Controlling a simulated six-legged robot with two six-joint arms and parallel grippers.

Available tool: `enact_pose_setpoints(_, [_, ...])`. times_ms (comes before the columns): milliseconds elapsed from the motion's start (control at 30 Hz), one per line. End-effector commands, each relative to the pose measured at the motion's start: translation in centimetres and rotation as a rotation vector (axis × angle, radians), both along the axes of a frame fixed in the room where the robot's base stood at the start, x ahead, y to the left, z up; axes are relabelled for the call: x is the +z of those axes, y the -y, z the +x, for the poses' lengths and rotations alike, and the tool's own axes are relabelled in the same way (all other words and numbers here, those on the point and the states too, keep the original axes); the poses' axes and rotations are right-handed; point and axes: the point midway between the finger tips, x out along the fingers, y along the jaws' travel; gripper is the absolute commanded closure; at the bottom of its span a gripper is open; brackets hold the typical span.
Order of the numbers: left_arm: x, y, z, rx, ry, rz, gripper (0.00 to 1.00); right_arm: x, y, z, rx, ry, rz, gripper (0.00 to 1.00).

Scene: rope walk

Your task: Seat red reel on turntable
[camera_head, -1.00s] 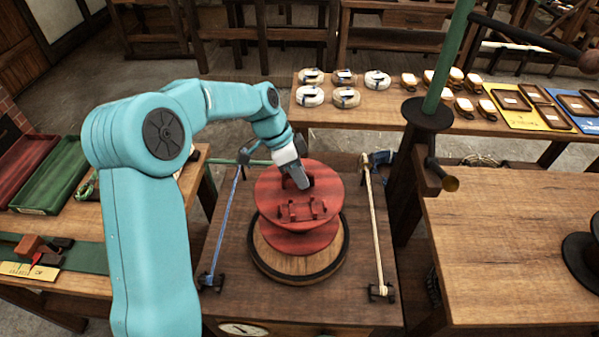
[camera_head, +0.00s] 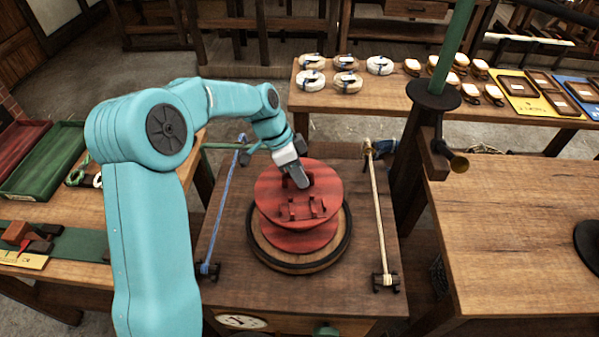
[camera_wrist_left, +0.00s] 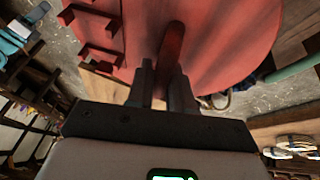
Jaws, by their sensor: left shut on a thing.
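The red reel (camera_head: 298,208) has two round flanges and stands upright over the round wooden turntable (camera_head: 275,262) with its dark rim. In the head view the reel appears on or just above the turntable; I cannot tell whether it is fully seated. My left gripper (camera_head: 301,180) is at the far side of the reel's top flange, shut on a red upright handle. The left wrist view shows the fingers (camera_wrist_left: 163,85) on either side of this handle, with the reel's red top (camera_wrist_left: 225,45) beyond. My right gripper is not in view.
A blue rope (camera_head: 222,210) and a pale rope (camera_head: 376,215) run along either side of the turntable. A green post (camera_head: 453,50) stands at right. A workbench (camera_head: 510,215) is on the right, and rope coils (camera_head: 345,82) lie on the back table.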

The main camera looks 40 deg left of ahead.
Motion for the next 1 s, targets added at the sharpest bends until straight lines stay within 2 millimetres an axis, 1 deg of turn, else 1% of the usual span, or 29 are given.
enact_pose_setpoints(367, [0.06, 0.00, 0.04, 0.001, 0.002, -0.001, 1.00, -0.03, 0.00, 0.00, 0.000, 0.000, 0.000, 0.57])
enact_pose_setpoints(833, [-0.57, -0.01, 0.04, 0.001, 0.003, 0.000, 1.00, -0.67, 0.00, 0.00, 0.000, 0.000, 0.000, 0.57])
enact_pose_setpoints(867, [-0.50, 0.00, 0.04, 0.001, 0.003, 0.000, 0.73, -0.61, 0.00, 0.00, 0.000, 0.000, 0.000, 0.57])
enact_pose_setpoints(900, [-0.47, 0.00, 0.04, 0.001, 0.003, 0.000, 0.60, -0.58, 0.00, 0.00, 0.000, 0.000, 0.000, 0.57])
enact_pose_setpoints(933, [-0.48, -0.01, 0.04, 0.001, 0.002, 0.001, 0.50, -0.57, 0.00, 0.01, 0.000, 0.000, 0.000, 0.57])
enact_pose_setpoints(1000, [-0.49, -0.01, 0.03, 0.001, 0.001, 0.000, 0.49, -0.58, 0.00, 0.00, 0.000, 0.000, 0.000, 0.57])
